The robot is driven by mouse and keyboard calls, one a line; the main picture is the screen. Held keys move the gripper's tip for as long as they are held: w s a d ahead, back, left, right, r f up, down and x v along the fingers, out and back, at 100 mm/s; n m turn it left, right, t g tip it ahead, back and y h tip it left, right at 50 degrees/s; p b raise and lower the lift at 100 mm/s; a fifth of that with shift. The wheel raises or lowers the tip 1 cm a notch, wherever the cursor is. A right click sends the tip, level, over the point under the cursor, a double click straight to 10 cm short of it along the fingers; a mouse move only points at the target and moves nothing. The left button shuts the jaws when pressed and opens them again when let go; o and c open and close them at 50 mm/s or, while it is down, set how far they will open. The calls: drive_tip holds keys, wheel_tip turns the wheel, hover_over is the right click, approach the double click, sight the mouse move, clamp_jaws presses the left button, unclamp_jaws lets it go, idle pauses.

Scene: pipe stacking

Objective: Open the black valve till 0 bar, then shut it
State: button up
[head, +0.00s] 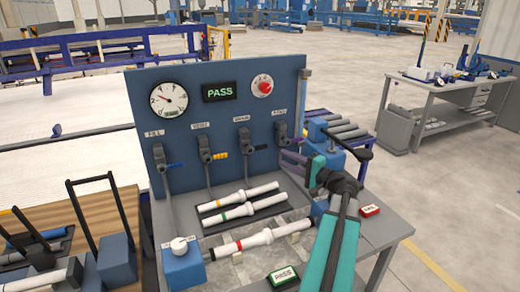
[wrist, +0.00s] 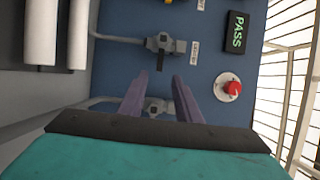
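The black valve (head: 245,144) is the third from the left on the blue panel, under a label that seems to read DRAIN. Its dark handle points right. In the wrist view a dark valve (wrist: 160,43) lies beyond the fingertips. The round gauge (head: 169,98) has its needle pointing up and left; the exact reading is too small to tell. My gripper (head: 287,160) is beside the rightmost valve (head: 282,133), right of the black one. In the wrist view my gripper (wrist: 160,80) has its purple fingers apart and nothing held between them. The rightmost valve (wrist: 156,107) shows between and behind them.
Blue-handled (head: 160,158) and yellow-handled (head: 206,148) valves stand left of the black one. A green PASS display (head: 219,91) and red knob (head: 262,85) are above. White pipes (head: 240,202) and a blue box with a white knob (head: 182,259) are on the bench below.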

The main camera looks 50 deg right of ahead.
sight(263, 148)
drive_tip(key=shift+w, duration=0.2)
drive_tip(key=w+p, duration=0.3)
drive_tip(key=w, duration=1)
drive_tip(key=shift+w+p, duration=0.2)
drive_tip(key=shift+p, duration=0.1)
clamp_jaws()
